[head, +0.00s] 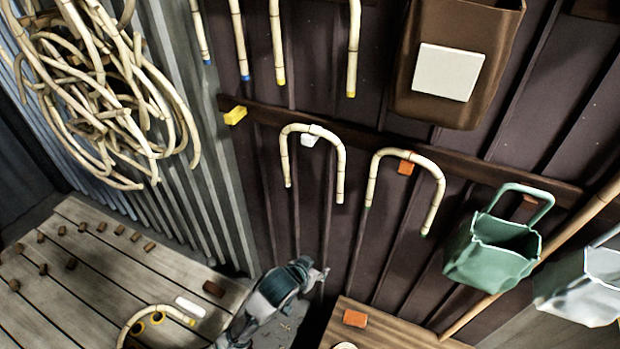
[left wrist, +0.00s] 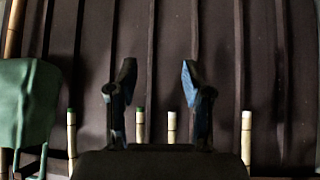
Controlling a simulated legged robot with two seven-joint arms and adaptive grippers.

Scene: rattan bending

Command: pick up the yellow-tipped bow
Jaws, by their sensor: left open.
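A curved rattan piece with a yellow tip (head: 150,319) lies on the slatted bench at the lower left, around yellow rings; its lower part is cut off. Two yellow-tipped straight ends (head: 279,60) also hang at the top; their upper part is out of view. My left gripper (head: 318,275) is in front of the wall, right of the bench and below the hanging bows. The left wrist view shows its fingers (left wrist: 160,85) apart with nothing between them. My right gripper is not in view.
A white-tipped bow (head: 314,130) hangs on a white peg, a green-tipped bow (head: 408,154) on an orange peg. A yellow peg (head: 235,115) is empty. A green basket (head: 490,255) and brown bin (head: 457,30) are right. Rattan coils (head: 110,90) hang left. A wooden surface (head: 385,332) is below.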

